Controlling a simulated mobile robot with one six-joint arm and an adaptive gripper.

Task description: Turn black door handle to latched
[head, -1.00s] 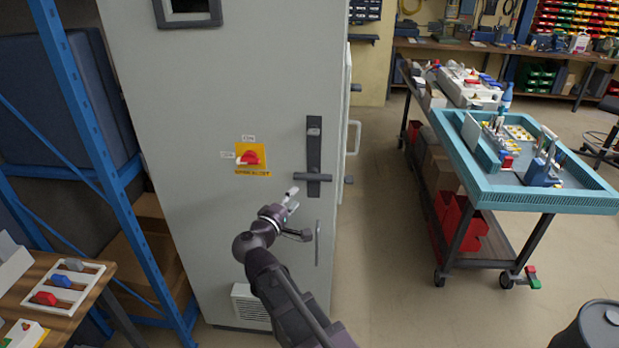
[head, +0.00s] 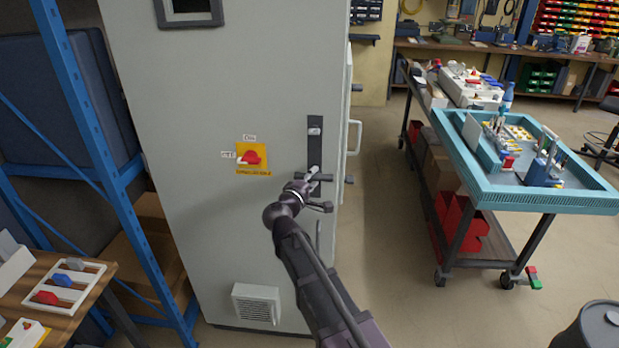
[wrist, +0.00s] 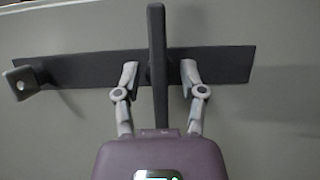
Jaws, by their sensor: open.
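The black door handle (head: 326,180) sits on a tall black plate (head: 314,150) on the grey cabinet door. In the head view the lever lies roughly horizontal, partly hidden by my gripper (head: 312,176). In the wrist view the handle (wrist: 158,50) runs between the two open fingers of my gripper (wrist: 160,80), with one finger on each side. A gap shows between the handle and each finger, and the fingertips are near the plate (wrist: 90,68).
A red rotary switch on a yellow plate (head: 251,158) is left of the handle. A blue shelf rack (head: 80,110) stands at the left. A teal-topped cart (head: 520,195) stands at the right, with open floor (head: 385,260) between it and the cabinet.

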